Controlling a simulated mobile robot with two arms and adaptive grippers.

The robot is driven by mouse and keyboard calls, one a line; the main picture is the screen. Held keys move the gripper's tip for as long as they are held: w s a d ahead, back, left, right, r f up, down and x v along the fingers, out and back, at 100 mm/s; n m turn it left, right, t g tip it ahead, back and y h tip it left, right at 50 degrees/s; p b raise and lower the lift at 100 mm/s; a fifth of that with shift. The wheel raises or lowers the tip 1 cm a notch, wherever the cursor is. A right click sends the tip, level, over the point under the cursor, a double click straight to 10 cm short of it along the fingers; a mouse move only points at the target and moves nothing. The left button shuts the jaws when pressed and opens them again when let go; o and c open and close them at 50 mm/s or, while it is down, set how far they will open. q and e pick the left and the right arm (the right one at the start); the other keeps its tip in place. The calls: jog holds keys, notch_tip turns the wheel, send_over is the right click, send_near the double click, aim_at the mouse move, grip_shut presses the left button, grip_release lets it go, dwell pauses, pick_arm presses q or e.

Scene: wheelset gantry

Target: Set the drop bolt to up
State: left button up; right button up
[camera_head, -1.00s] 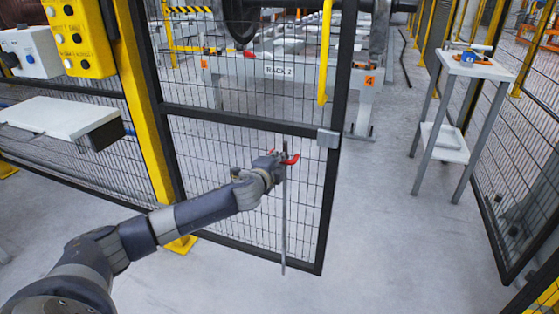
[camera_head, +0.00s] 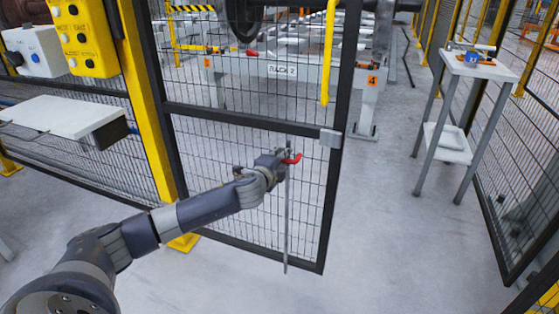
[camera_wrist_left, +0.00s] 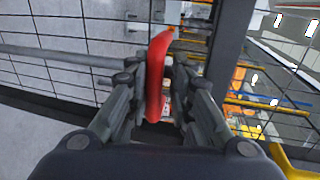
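The drop bolt is a thin grey upright rod (camera_head: 287,225) on the mesh gate (camera_head: 325,205), with a red handle (camera_head: 293,159) near its top. The rod's lower end shows near the gate's bottom rail. My left gripper (camera_head: 279,163) is at the handle. In the left wrist view, the red handle (camera_wrist_left: 157,75) stands between the two fingers of my left gripper (camera_wrist_left: 160,85), which are close on both sides and look shut on it. The grey rod (camera_wrist_left: 60,57) runs off to the left there. My right gripper is not in view.
A yellow post (camera_head: 146,110) and a white shelf (camera_head: 62,116) stand left of the gate. A small white table (camera_head: 470,66) with tools stands at the right. The floor (camera_head: 400,230) right of the gate is clear.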

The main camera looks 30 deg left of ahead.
pick_arm(q)
jog(key=v, duration=1.2)
dwell(0.3)
